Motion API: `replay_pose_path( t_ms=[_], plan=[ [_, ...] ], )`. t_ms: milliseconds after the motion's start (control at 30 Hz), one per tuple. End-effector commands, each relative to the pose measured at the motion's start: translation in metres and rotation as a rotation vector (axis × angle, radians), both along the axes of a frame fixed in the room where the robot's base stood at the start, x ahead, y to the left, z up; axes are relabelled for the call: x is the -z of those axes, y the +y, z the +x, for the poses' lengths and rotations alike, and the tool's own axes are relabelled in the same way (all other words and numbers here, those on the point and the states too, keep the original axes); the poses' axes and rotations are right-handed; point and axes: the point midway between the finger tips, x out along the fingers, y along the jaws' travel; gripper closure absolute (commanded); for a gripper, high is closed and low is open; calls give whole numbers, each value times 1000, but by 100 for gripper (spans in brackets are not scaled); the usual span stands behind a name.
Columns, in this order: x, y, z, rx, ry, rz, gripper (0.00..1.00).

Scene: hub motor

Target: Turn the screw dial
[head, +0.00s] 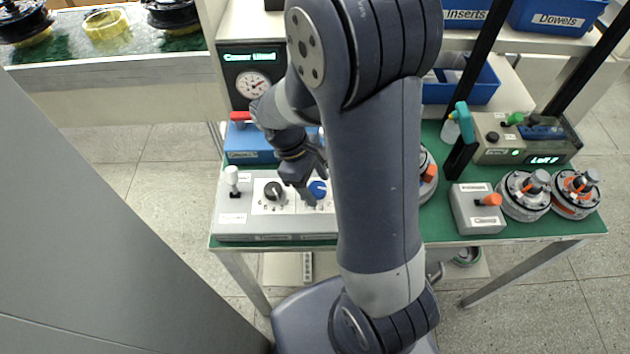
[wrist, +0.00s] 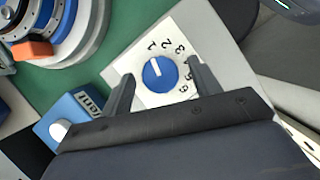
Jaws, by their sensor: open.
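A round blue dial (wrist: 161,76) with a white pointer line sits on a white numbered plate (wrist: 143,92). The line points close to the 1. My gripper (wrist: 160,69) is open, and its two fingers appear on either side of the dial in the wrist view. I cannot tell whether the fingertips are level with the dial or above it. In the head view, my gripper (head: 308,199) hangs just left of the blue dial (head: 318,189), partly covering its plate. A black dial (head: 274,191) is to the left on the same grey box (head: 233,218). I cannot read which dial is named screw.
A white-knobbed lever (head: 232,178) stands left of the dials. A blue box with a red handle (head: 240,117) is behind. Hub motors (head: 523,196) and a grey box with an orange knob (head: 478,212) are to the right on the green bench (head: 444,219). My arm hides the bench's middle.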

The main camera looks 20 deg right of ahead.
Motion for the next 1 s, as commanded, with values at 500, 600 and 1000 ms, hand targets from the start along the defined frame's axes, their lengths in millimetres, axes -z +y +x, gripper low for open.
replay_pose_path(
  t_ms=[500, 600, 1000],
  plan=[
    [0, 0, 0, 0, 0, 0, 66],
    [0, 0, 0, 0, 0, 0, 74],
    [0, 0, 1, 26, -1, 1, 85]
  ],
)
